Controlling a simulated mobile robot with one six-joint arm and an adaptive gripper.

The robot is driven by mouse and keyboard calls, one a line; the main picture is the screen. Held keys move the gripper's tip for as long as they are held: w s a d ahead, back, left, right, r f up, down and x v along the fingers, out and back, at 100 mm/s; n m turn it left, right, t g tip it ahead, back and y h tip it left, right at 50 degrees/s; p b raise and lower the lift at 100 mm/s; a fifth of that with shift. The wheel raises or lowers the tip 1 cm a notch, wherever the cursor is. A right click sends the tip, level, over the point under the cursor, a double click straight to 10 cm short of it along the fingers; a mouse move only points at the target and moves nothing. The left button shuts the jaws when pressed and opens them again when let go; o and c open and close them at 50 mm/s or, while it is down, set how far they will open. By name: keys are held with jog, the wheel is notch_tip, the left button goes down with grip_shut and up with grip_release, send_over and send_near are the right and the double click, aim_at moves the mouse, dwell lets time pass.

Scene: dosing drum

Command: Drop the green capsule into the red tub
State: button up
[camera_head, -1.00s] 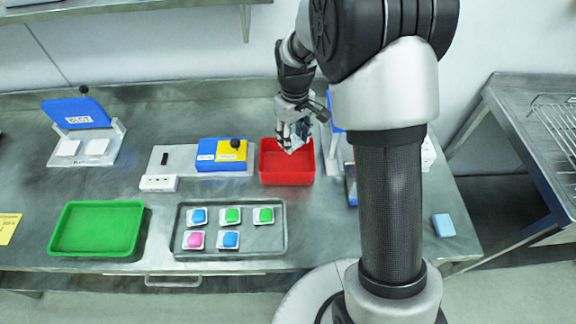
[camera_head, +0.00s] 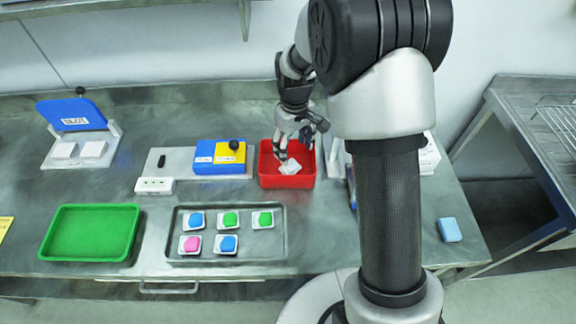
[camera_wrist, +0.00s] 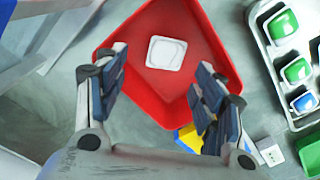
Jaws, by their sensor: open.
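The red tub (camera_head: 287,182) stands on the bench near the middle, below my gripper (camera_head: 288,152). A white square piece (camera_head: 290,167) lies inside the tub; only its pale face shows, so no capsule colour can be told. The wrist view shows this piece (camera_wrist: 166,53) on the floor of the red tub (camera_wrist: 141,92). My gripper (camera_wrist: 160,88) is open and empty above the tub, its fingers apart with the piece beyond them. Two green capsules on white squares, one left (camera_head: 230,219) and one right (camera_head: 263,220), sit in the grey tray's top row.
The grey tray (camera_head: 226,259) also holds blue and pink capsules. A green tub (camera_head: 90,233) stands at front left. A blue and yellow box (camera_head: 217,158) with a black knob is left of the red tub. A blue block (camera_head: 449,229) lies at the right edge.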

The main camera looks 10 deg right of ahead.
notch_tip(320, 180, up, 12)
dwell(0.7)
dwell(0.4)
jog(key=s+r+m+t, duration=0.1)
jog(key=s+r, duration=0.4)
jog(key=s, duration=0.2)
jog(key=s+r+m+t, duration=0.1)
jog(key=s+r+m, duration=0.1)
jog(key=s+r, duration=0.4)
jog(key=s+f+m+t, duration=0.2)
jog(key=s+f, duration=0.1)
jog(key=s, duration=1.1)
jog(key=shift+t, duration=0.3)
